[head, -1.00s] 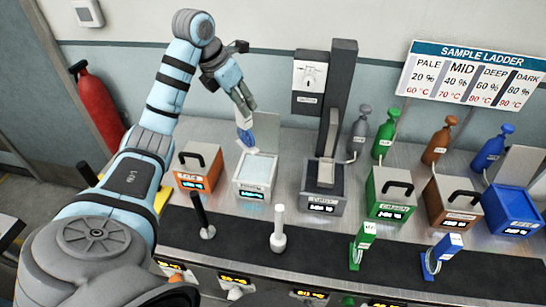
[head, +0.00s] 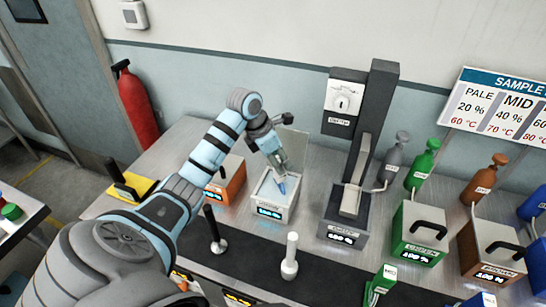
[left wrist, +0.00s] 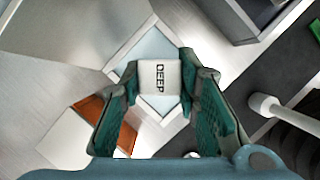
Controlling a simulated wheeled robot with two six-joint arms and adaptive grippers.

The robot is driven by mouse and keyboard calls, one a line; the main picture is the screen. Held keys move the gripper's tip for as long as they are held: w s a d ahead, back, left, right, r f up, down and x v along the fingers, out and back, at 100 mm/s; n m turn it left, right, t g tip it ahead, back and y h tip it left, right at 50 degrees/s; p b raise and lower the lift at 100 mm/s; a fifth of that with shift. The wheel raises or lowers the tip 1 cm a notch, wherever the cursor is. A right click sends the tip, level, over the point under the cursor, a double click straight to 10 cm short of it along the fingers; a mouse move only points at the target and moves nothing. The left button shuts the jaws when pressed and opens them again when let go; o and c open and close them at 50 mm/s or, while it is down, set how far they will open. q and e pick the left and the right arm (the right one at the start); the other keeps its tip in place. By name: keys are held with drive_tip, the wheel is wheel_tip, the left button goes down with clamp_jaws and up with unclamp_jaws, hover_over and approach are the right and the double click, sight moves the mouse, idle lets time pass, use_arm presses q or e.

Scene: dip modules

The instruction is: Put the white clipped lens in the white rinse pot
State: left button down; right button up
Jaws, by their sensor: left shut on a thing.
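My left gripper (head: 280,172) points down over the white rinse pot (head: 268,203) and is shut on the clipped lens (head: 282,186). The lens looks blue in the head view. In the left wrist view the white clip top (left wrist: 158,78), marked DEEP, sits between the two green fingers. The pot's pale blue square opening (left wrist: 150,52) shows behind it, with a light rim. The lens hangs at the opening; I cannot tell how deep it is. The pot's lid (head: 293,145) stands up at its back. My right gripper is not in view.
An orange pot (head: 228,182) stands close left of the white pot, and a grey machine (head: 345,215) with a tall column stands right. A white post (head: 290,258) and a black post (head: 215,232) stand in front on the dark strip. Green and brown pots are farther right.

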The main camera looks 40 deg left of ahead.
sight(276, 180)
use_arm(q)
wheel_tip(276, 180, down, 4)
drive_tip(key=shift+w+a+r+b, duration=0.1)
drive_tip(key=shift+w+b, duration=0.05)
drive_tip(key=shift+b, duration=0.8)
drive_tip(key=shift+s+r, duration=0.15)
drive_tip(key=shift+s, duration=0.15)
drive_tip(key=shift+s+a, duration=0.1)
drive_tip(key=shift+s, duration=0.05)
drive_tip(key=c, duration=1.7)
unclamp_jaws()
drive_tip(key=shift+f, duration=0.3)
drive_tip(key=o, duration=0.4)
drive_tip(key=shift+w, duration=0.25)
drive_tip(key=shift+c, duration=0.2)
drive_tip(key=shift+o, duration=0.6)
drive_tip(key=shift+w, duration=0.1)
drive_tip(key=shift+r, duration=0.2)
drive_tip(key=v, duration=1.2)
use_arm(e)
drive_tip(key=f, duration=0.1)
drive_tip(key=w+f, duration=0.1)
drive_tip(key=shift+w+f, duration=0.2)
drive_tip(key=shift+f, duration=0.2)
